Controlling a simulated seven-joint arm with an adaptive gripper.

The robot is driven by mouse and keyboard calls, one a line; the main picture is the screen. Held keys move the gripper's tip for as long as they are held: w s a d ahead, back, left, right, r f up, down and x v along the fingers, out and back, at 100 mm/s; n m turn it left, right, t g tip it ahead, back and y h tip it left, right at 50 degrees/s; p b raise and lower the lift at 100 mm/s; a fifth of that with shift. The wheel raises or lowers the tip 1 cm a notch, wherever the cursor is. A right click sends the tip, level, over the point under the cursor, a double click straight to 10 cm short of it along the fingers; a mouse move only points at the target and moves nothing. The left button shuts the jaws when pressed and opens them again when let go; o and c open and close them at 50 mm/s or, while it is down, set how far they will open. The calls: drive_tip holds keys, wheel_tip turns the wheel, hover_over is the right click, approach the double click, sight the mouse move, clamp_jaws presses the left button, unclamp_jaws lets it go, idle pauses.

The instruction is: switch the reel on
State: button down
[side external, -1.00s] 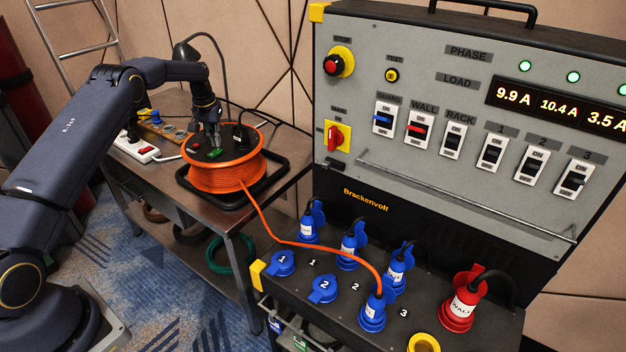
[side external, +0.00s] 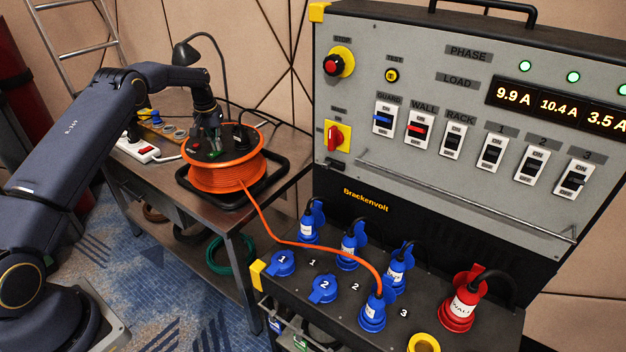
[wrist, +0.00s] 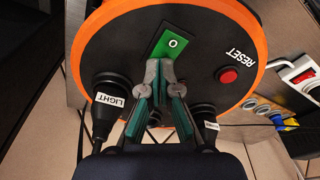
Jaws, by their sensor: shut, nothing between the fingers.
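The orange cable reel (side external: 228,180) stands in a black frame on the bench, its dark top face up. In the wrist view its face (wrist: 203,48) carries a green rocker switch (wrist: 172,43) marked "O" and a red RESET button (wrist: 228,75). My gripper (wrist: 160,64) is shut and empty, its fingertips at the lower edge of the green switch. I cannot tell whether they touch it. In the side view my gripper (side external: 211,146) points down over the reel's top, and the arm partly covers the switch.
Black plugs, one labelled LIGHT (wrist: 103,108), stand in the reel's face beside my fingers. A white power strip (side external: 138,150) lies to the left. A dark lamp (side external: 187,54) stands behind. The orange cable (side external: 268,228) runs to a blue plug (side external: 373,310) on the distribution box.

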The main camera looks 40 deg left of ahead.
drive_tip(key=shift+f, duration=0.15)
drive_tip(key=shift+r, duration=3.55)
